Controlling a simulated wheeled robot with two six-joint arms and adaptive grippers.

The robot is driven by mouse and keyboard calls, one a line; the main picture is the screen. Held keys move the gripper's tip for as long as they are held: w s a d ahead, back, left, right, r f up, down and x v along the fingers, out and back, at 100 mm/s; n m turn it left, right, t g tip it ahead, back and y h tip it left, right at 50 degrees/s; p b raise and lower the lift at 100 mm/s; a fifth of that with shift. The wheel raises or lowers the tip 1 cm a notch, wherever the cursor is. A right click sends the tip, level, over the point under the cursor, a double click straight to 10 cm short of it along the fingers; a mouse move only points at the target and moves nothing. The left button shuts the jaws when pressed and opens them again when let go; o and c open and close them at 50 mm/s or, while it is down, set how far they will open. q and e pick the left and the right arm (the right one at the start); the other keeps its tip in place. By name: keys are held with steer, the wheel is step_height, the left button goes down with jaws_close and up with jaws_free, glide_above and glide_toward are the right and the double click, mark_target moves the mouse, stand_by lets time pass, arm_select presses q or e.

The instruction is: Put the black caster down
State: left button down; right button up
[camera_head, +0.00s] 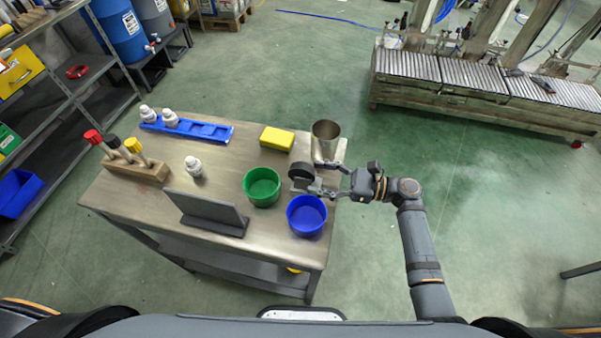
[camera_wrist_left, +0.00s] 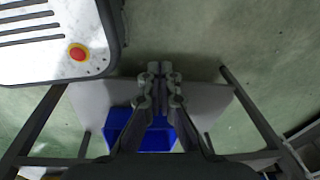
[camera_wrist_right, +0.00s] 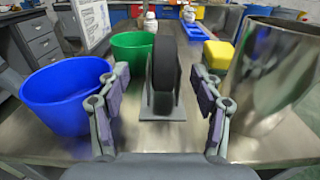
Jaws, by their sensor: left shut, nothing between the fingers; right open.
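The black caster (camera_head: 302,171), a dark wheel in a grey bracket, appears to stand upright on the metal table (camera_head: 225,145) near its right edge. In the right wrist view the wheel (camera_wrist_right: 165,72) faces me edge-on, with a grey plate at its foot. My right gripper (camera_head: 319,178) is open at the caster's right side. In the right wrist view its fingers (camera_wrist_right: 158,90) are spread left and right of the caster, with gaps on both sides. My left gripper (camera_wrist_left: 160,78) is shut and empty; it shows only in the left wrist view.
A metal cup (camera_head: 326,139) stands close behind the caster, a blue bowl (camera_head: 306,215) in front, and a green bowl (camera_head: 262,187) to the left. A yellow sponge-like block (camera_head: 277,139) lies behind. A dark angled panel (camera_head: 206,212) stands at the front. A blue bin (camera_wrist_left: 150,130) is below my left gripper.

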mark_target(302, 172)
steer(key=shift+w+a+r, duration=0.15)
steer(key=shift+a, duration=0.1)
steer(key=a, duration=0.2)
steer(key=w+a+p, duration=0.1)
steer(key=shift+a, duration=0.4)
steer(key=shift+w+a, duration=0.1)
steer(key=shift+a, duration=0.15)
steer(key=shift+d, duration=0.15)
steer(key=shift+c, duration=1)
arm_select(q)
steer(key=shift+w+d+r, duration=0.15)
steer(key=shift+d+r, duration=0.15)
steer(key=shift+r, duration=0.5)
arm_select(e)
jaws_close()
